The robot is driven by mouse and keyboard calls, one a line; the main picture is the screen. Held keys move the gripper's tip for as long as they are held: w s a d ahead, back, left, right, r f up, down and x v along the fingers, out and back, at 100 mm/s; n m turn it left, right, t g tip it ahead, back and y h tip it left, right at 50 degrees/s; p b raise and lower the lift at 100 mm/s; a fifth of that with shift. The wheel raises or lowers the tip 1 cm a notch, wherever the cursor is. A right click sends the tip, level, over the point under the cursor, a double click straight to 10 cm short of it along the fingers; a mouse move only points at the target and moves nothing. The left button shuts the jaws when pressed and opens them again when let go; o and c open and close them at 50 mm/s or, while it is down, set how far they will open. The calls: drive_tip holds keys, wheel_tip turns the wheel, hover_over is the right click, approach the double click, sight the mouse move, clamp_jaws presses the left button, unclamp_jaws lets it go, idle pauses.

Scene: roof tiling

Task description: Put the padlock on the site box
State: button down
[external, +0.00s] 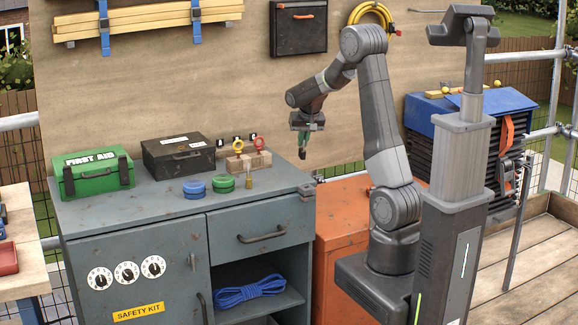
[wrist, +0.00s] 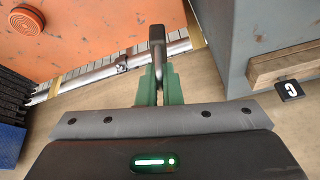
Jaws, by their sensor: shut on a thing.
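A small brass padlock (external: 248,181) stands upright on the grey cabinet's top, in front of a wooden block. My gripper (external: 305,146) is in the air to the right of the padlock, around the cabinet's right edge, pointing down. In the wrist view its green fingers (wrist: 158,84) are shut on a narrow dark grey bar-like thing (wrist: 157,45); I cannot tell what it is. The padlock does not show in the wrist view. Which thing is the site box is unclear; a black metal box (external: 178,156) with a handle sits on the cabinet.
The grey cabinet (external: 130,231) also bears a green first aid box (external: 92,173), blue and green round pucks (external: 224,183) and the wooden block (external: 249,161) with rings. An orange box (external: 341,213) stands right of the cabinet, below my gripper.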

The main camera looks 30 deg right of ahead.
drive_tip(key=w+d+f+m+h+b, duration=0.1)
drive_tip(key=w+d+f, duration=0.1)
drive_tip(key=d+f, duration=0.35)
drive_tip(key=w+d+f, duration=0.2)
drive_tip(key=d, duration=0.6)
drive_tip(key=shift+s+d+f+b, duration=0.15)
drive_tip(key=shift+f+b, duration=0.25)
drive_tip(key=shift+f, duration=2.3)
drive_tip(key=shift+s+d+f+b, duration=0.1)
drive_tip(key=shift+f+b, duration=0.25)
drive_tip(key=shift+f, duration=2.3)
drive_tip(key=shift+f, duration=0.1)
drive_tip(key=shift+f, duration=0.15)
drive_tip(key=c, duration=1.6)
unclamp_jaws()
